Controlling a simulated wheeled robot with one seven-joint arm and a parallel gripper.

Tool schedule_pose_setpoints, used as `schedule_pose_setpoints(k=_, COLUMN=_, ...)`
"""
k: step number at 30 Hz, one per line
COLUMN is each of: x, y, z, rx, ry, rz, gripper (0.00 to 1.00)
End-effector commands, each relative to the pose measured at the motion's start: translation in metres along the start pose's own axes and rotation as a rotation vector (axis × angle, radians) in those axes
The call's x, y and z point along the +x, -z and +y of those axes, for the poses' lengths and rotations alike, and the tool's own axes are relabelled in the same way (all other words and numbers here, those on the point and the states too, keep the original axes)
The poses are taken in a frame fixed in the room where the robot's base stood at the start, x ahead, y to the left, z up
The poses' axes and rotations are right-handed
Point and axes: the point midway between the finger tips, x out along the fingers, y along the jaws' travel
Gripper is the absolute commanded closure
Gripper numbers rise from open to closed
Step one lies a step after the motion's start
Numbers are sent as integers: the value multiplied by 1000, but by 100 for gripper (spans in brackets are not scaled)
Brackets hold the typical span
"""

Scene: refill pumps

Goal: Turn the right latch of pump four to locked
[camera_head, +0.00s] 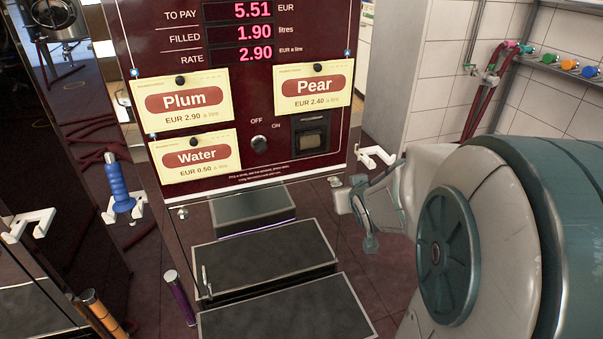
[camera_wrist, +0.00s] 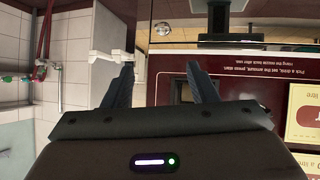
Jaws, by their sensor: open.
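A dark red pump (camera_head: 225,100) with a lit price display fills the middle of the head view; no pump number is readable. A small pale round latch (camera_head: 335,182) sits at the lower right corner of its front. It also shows in the wrist view as a round metal piece (camera_wrist: 163,28), beyond and between the fingertips. A matching latch (camera_head: 182,213) is at the lower left corner. My gripper (camera_wrist: 162,73) is open and empty, its dark fingers apart and short of the right latch. In the head view, my wrist partly hides the gripper.
A white holder (camera_head: 375,156) juts from the pump's right side, near my gripper; it also shows in the wrist view (camera_wrist: 113,57). Dark steps (camera_head: 265,270) stand below the pump front. A blue nozzle (camera_head: 117,185) hangs at the left. Hoses hang on the tiled wall at right.

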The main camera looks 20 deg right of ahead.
Motion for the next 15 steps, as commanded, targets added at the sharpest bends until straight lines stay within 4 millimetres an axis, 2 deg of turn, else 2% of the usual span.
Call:
schedule_pose_setpoints(k=1, x=26, y=-23, z=5, rx=3, ry=2, rz=47, gripper=47)
schedule_pose_setpoints(k=6, x=72, y=-48, z=18, rx=6, ry=52, rz=247, gripper=47)
schedule_pose_setpoints(k=10, x=94, y=-68, z=24, rx=19, ry=112, rz=387, gripper=47)
schedule_pose_setpoints(k=15, x=107, y=-89, z=27, rx=44, ry=188, rz=522, gripper=47)
